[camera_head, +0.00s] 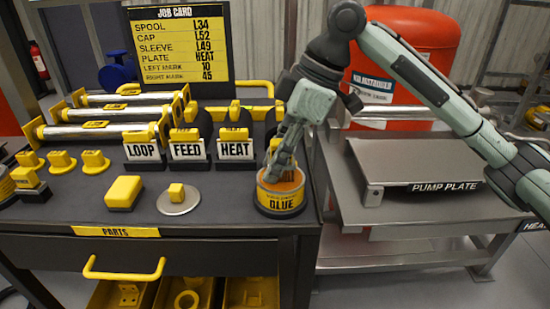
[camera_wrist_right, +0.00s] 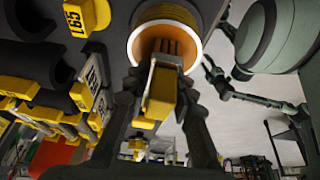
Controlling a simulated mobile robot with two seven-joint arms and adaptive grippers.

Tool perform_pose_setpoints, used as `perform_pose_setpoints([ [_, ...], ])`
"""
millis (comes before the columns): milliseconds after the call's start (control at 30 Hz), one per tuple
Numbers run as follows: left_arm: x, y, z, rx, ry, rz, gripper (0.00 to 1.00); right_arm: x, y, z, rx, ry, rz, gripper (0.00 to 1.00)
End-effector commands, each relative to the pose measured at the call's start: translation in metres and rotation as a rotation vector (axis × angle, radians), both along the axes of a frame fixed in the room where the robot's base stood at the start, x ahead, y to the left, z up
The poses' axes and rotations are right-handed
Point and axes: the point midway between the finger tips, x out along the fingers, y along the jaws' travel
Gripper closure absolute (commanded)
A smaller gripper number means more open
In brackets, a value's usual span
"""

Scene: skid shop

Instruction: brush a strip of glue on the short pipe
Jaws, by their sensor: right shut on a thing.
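My right gripper (camera_head: 277,166) reaches down over the glue pot (camera_head: 281,197) at the table's front right corner. In the wrist view the gripper (camera_wrist_right: 160,112) is shut on the yellow handle of a brush (camera_wrist_right: 161,92). The brush's dark bristles point into the round, orange-lined opening of the glue pot (camera_wrist_right: 138,38). I cannot tell how deep they sit. Silver pipes with yellow ends lie at the table's left; the front one (camera_head: 92,132) looks about as long as the others, so I cannot tell which is the short pipe. My left gripper is out of view.
LOOP (camera_head: 143,151), FEED (camera_head: 187,150) and HEAT (camera_head: 236,149) signs stand mid-table. A yellow block (camera_head: 124,191) and a grey disc with a yellow knob (camera_head: 178,206) lie in front. The pump plate (camera_head: 425,165) is right; the job card (camera_head: 178,45) stands behind.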

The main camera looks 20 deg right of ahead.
Motion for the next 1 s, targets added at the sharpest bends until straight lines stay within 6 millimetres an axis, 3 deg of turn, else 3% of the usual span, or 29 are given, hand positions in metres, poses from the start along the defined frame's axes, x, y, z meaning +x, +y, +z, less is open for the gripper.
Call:
perform_pose_setpoints([
  [1000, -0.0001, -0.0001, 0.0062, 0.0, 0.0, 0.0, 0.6, -0.0008, 0.0002, -0.0018, -0.001, 0.003, 0.001, 0.99],
])
